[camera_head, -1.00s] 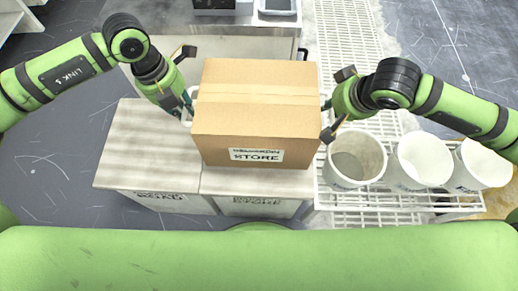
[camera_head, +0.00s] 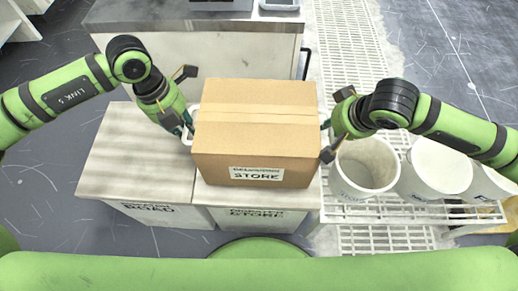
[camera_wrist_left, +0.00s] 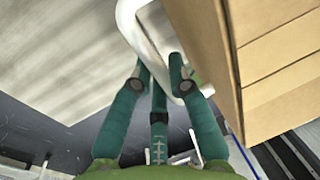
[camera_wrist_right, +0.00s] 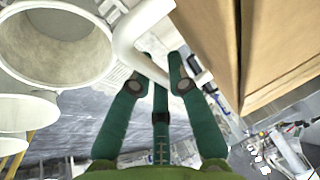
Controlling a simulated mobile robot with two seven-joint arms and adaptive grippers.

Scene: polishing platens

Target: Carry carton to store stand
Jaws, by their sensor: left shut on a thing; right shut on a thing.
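The brown carton (camera_head: 255,130) has a white label reading STORE on its front face. It is between my two grippers, over the stand marked STORE (camera_head: 262,218); I cannot tell whether it touches the top. My left gripper (camera_head: 186,125) is shut on the white handle at the carton's left side; the handle shows in the left wrist view (camera_wrist_left: 150,45). My right gripper (camera_head: 328,128) is shut on the white handle at the carton's right side, seen in the right wrist view (camera_wrist_right: 135,45). The carton hides much of the STORE stand's top.
A stand marked ROAD (camera_head: 135,165) with a bare top adjoins on the left. Several white buckets (camera_head: 365,168) stand on a white rack (camera_head: 345,208) at the right, close to my right gripper. A grey-topped cabinet (camera_head: 190,18) stands behind.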

